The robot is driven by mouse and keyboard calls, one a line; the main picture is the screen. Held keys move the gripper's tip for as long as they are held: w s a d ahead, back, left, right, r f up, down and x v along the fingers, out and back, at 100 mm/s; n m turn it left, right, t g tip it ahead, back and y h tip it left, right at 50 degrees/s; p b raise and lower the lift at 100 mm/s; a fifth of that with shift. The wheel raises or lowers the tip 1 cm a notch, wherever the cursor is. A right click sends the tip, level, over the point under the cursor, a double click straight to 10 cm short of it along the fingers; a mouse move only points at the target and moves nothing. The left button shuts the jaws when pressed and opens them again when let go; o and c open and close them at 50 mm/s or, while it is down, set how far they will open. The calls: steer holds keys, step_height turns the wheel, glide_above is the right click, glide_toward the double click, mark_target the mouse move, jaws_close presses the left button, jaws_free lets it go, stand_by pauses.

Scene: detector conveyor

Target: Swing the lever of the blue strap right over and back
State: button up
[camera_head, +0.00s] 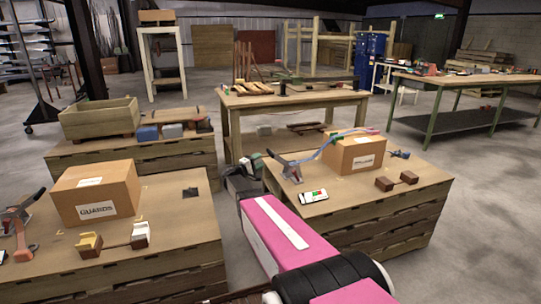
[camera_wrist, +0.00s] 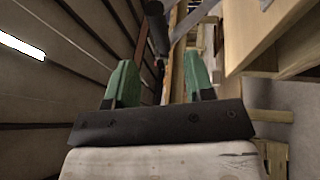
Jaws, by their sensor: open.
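The blue strap (camera_head: 338,143) runs over a cardboard box (camera_head: 354,153) on the right-hand pallet stack in the head view. Its grey metal buckle (camera_head: 293,174) with a dark-handled lever (camera_head: 274,157) stands at the strap's left end, the lever tilted up to the left. My gripper (camera_head: 261,160) is just left of the lever, small and partly hidden by my arm. In the wrist view the two green fingers of my gripper (camera_wrist: 159,78) are apart with nothing between them. A dark handle (camera_wrist: 157,32) and a grey metal part (camera_wrist: 190,20) lie ahead of the fingertips; contact does not show.
The right pallet stack (camera_head: 380,220) also bears a small device with a lit screen (camera_head: 313,197) and a brown two-block piece (camera_head: 397,181). The left pallet stack (camera_head: 150,255) holds a GUARDS box (camera_head: 95,193) and an orange strap (camera_head: 21,240). A wooden workbench (camera_head: 290,101) stands behind.

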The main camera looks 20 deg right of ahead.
mark_target(271, 153)
steer(key=x, duration=0.8)
steer(key=shift+w+d, duration=0.15)
steer(key=shift+d, duration=0.15)
jaws_close()
